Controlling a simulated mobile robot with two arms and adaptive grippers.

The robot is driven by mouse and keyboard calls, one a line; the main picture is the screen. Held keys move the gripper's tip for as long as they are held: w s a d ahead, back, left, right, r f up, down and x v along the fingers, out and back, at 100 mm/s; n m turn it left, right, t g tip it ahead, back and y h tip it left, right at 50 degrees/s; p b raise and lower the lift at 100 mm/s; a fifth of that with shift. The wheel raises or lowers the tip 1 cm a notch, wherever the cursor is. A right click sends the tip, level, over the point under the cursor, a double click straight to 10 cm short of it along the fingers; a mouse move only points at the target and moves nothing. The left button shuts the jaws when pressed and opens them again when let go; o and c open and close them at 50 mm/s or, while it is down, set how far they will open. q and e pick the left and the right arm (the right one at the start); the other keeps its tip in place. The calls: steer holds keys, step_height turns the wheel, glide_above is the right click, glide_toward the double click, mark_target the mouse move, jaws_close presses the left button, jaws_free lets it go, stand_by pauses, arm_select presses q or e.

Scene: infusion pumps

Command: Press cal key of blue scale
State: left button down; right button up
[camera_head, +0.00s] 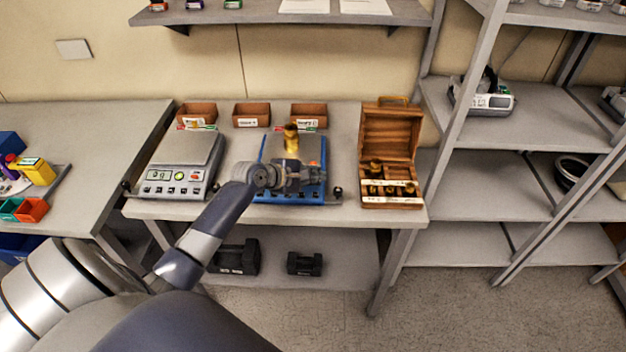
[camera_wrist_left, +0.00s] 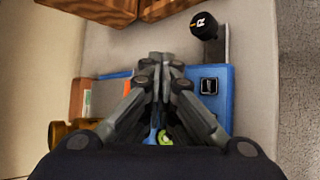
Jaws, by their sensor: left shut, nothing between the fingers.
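The blue scale (camera_head: 268,150) stands on the table in the head view, with a brass weight (camera_head: 291,138) on its pan. My left gripper (camera_head: 311,178) is over the front part of the scale and hides much of its key panel. In the left wrist view my left gripper (camera_wrist_left: 160,62) is shut and empty, with its fingertips over the blue body (camera_wrist_left: 219,92) of the scale. A green round spot (camera_wrist_left: 165,137) shows between the finger links. I cannot make out the cal key, or whether the fingertips touch the scale. My right gripper is not in view.
A grey scale (camera_head: 178,165) stands to the left of the blue one. An open wooden box (camera_head: 390,140) with brass weights stands to the right. Several brown bins (camera_head: 252,114) line the back.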

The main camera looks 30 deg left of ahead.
arm_select(q)
steer(key=shift+w+a+f, duration=0.1)
steer(key=shift+f, duration=0.4)
stand_by(0.8)
steer(key=shift+r+p, duration=0.7)
steer(key=shift+p, duration=0.4)
steer(key=shift+r, duration=0.1)
steer(key=r+p, duration=0.1)
steer(key=p, duration=0.1)
steer(key=s+r+p, duration=0.1)
steer(key=r+p, duration=0.1)
steer(key=d+r+p, duration=0.1)
steer(key=p, duration=0.1)
steer(key=shift+s+r+p, duration=0.25)
steer(key=shift+r+p, duration=0.05)
steer(key=shift+r, duration=0.05)
